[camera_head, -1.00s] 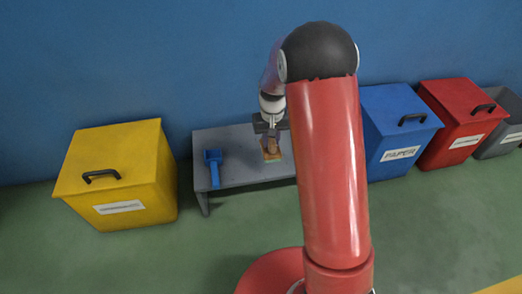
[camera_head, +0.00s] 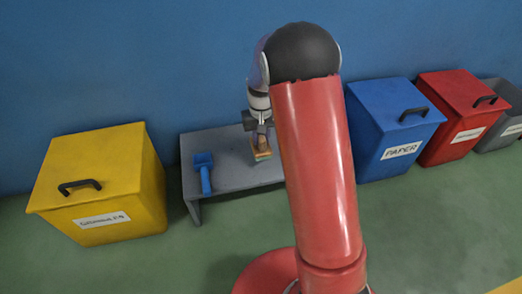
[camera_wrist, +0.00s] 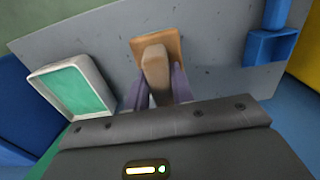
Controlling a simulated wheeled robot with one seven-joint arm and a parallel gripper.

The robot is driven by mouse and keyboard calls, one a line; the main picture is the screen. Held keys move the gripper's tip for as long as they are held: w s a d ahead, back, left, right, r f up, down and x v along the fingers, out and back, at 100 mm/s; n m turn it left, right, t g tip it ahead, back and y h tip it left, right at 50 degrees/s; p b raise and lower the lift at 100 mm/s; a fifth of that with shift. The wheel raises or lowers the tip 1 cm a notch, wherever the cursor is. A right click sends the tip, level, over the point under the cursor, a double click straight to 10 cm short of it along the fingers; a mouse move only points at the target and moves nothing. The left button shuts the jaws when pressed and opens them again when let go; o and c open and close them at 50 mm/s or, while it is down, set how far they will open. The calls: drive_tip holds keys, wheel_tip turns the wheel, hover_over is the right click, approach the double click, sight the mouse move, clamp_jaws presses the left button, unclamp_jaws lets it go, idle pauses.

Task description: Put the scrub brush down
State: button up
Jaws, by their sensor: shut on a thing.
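The scrub brush (camera_head: 262,153) has a brown wooden block and a raised grip. In the wrist view the brush (camera_wrist: 155,62) is between the two fingers, over the grey table (camera_wrist: 215,45). My gripper (camera_head: 260,134) is shut on its grip, pointing down above the table (camera_head: 228,150). The fingers (camera_wrist: 160,92) also show in the wrist view. I cannot tell whether the bristles touch the table top.
A blue dustpan (camera_head: 204,172) lies on the table's left part. A white tray with a green inside (camera_wrist: 72,85) is beside the brush in the wrist view; my arm hides it from the head camera. A yellow bin (camera_head: 100,180) and a blue paper bin (camera_head: 392,130) flank the table.

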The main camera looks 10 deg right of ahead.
drive_tip(key=shift+f+b, duration=0.45)
drive_tip(key=shift+f, duration=2.25)
drive_tip(key=shift+f, duration=0.2)
drive_tip(key=o, duration=1)
drive_tip(key=shift+c, duration=0.2)
